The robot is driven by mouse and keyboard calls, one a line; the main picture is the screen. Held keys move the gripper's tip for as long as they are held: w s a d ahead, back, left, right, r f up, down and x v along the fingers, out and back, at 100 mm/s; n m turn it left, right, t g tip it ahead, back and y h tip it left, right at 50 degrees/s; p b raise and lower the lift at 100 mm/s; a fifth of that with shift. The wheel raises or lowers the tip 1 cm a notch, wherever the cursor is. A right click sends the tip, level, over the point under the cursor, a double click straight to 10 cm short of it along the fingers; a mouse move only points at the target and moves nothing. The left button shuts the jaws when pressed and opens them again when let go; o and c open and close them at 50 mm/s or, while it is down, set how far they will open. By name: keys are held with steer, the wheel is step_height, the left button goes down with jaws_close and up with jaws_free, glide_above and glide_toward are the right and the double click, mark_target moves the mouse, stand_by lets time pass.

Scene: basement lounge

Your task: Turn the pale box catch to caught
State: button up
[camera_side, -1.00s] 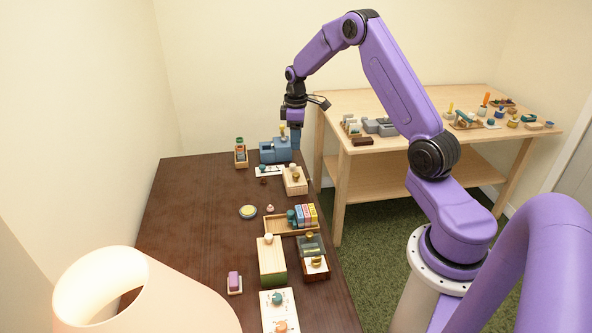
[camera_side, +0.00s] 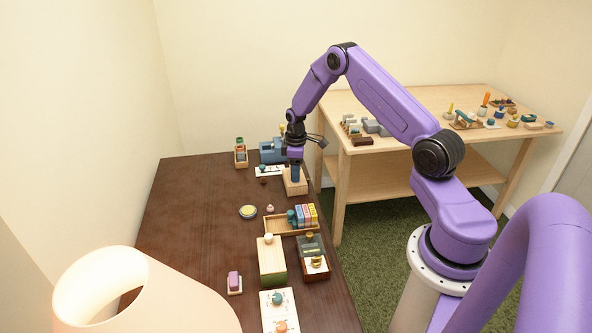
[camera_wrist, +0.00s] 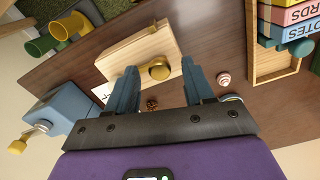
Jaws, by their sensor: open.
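The pale box (camera_side: 297,187) is a light wooden block near the right edge of the dark table; in the wrist view it (camera_wrist: 125,52) lies at upper centre. A round brass catch (camera_wrist: 158,70) shows on its near part, and a small brass piece (camera_wrist: 153,24) shows at its far edge. My gripper (camera_side: 295,177) points down over the box and hides the catch in the side view. In the wrist view my open gripper (camera_wrist: 160,75) has one blue finger on each side of the catch, with nothing held. Contact with the catch cannot be told.
A blue box (camera_side: 272,152) with a yellow-knobbed crank stands just behind.

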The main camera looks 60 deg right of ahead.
jaws_close()
steer(key=m, duration=0.4)
steer(key=shift+m, duration=0.4)
steer(key=m, duration=0.4)
steer(key=shift+m, duration=0.3)
steer(key=m, duration=0.4)
steer(key=shift+m, duration=2.2)
